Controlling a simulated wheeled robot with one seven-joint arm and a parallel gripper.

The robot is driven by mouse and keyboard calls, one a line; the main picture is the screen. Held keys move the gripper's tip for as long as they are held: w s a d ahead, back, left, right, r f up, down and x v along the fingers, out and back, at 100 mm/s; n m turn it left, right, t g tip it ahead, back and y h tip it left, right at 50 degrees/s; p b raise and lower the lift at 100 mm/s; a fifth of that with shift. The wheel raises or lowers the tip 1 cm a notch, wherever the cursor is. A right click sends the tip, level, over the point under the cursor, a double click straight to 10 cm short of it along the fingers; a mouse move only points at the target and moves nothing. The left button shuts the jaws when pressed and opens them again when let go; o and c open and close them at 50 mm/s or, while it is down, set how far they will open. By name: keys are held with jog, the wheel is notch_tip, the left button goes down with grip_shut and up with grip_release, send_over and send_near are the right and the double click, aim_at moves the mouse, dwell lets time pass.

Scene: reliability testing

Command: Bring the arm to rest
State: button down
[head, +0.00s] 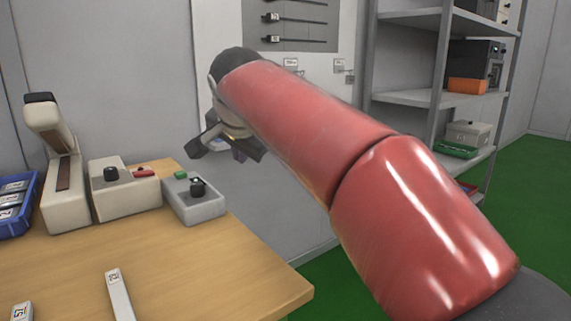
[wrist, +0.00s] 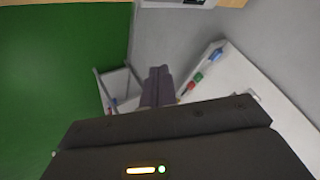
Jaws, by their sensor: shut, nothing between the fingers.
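My red arm (head: 310,130) reaches from the lower right up across the middle of the head view. My gripper (head: 238,153) hangs at its far end, pointing down, beyond the table's back right corner and near the wall. In the wrist view my gripper's dark fingers (wrist: 157,80) are together, with nothing seen between them. The gripper is apart from the things on the table. In the head view the fingers are mostly hidden behind the dark hand parts.
The wooden table (head: 215,270) holds a grey box with a black knob (head: 194,200), a beige box (head: 124,190), a beige lever device (head: 62,190) and a blue bin (head: 16,205). A grey shelf (head: 415,97) stands right. A pale open container (wrist: 120,88) is below the gripper.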

jog(key=s+d+f+n, duration=0.2)
jog(key=s+d+f, duration=0.3)
jog(key=d, duration=0.5)
jog(key=s+d+f+n+g, duration=0.1)
jog(key=s+d+f+n, duration=0.1)
jog(key=s+d+f, duration=0.5)
jog(key=s+d+f+n+g+h, duration=0.1)
jog(key=s+d+f+g, duration=0.1)
jog(key=s+d+f, duration=0.5)
jog(key=s+f, duration=0.5)
jog(key=s, duration=0.2)
jog(key=shift+s+f+n+h, duration=0.3)
jog(key=shift+n, duration=0.1)
